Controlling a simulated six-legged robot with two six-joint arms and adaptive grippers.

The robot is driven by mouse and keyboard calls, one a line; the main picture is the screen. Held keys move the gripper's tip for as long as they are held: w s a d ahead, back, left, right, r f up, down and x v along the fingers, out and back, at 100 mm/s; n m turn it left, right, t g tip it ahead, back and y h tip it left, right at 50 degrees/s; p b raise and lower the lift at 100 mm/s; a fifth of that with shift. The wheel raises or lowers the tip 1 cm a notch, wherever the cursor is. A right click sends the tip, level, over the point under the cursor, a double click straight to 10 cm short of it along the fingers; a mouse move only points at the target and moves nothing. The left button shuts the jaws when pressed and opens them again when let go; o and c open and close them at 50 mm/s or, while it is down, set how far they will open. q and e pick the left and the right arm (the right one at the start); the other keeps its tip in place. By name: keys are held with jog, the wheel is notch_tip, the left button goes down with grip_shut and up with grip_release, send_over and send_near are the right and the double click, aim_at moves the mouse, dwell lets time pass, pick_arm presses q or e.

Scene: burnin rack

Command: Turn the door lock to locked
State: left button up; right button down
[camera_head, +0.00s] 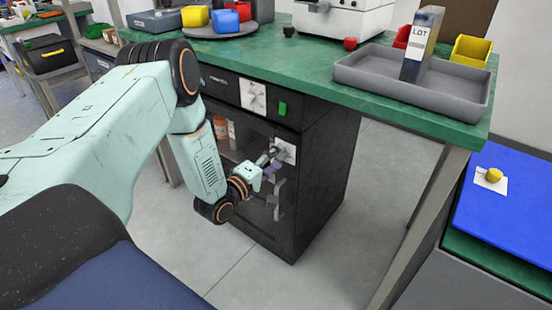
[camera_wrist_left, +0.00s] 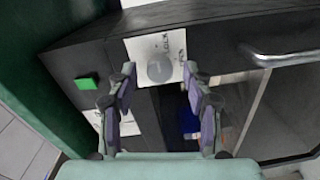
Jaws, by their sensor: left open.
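The door lock is a white plate (camera_head: 286,151) at the upper right of the black cabinet's front in the head view. In the left wrist view its round grey knob (camera_wrist_left: 160,71) shows on the white plate (camera_wrist_left: 137,48), with small sideways lettering. My left gripper (camera_head: 272,172) is in front of the cabinet door, close to the plate. In the wrist view the open left gripper (camera_wrist_left: 160,72) has its fingers on either side of the knob, with gaps to it. Contact and the lock's setting cannot be told. My right gripper is not in view.
The cabinet (camera_head: 325,165) stands under a green bench (camera_head: 330,72). Its panel above the door has a white dial plate (camera_head: 253,96) and a green switch (camera_head: 283,108). A metal door handle (camera_wrist_left: 285,58) lies right of the lock plate. Floor right of the cabinet is clear.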

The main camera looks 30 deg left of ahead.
pick_arm(q)
jog(key=s, duration=1.1)
jog(key=shift+s+a+r, duration=0.15)
jog(key=shift+a+r, duration=0.1)
jog(key=shift+a, duration=0.15)
jog(key=s+d+f+m+g+p, duration=0.2)
jog(key=s+d+f+m+g, duration=0.6)
jog(key=f, duration=0.3)
jog(key=s+d+r+m+g+p, duration=0.1)
jog(key=s+d+m+g+p, duration=0.1)
jog(key=s, duration=0.4)
jog(key=s+d+r+m+g+y+p, duration=0.1)
jog(key=s+d+r+m+g+p, duration=0.1)
jog(key=s, duration=0.5)
jog(key=s+d+r+m+g+p, duration=0.2)
jog(key=s+m+g+p, duration=0.1)
jog(key=s+g, duration=0.2)
jog(key=shift+s+d+g+y, duration=0.15)
jog(key=shift+s+g+y, duration=0.15)
jog(key=shift+s, duration=0.7)
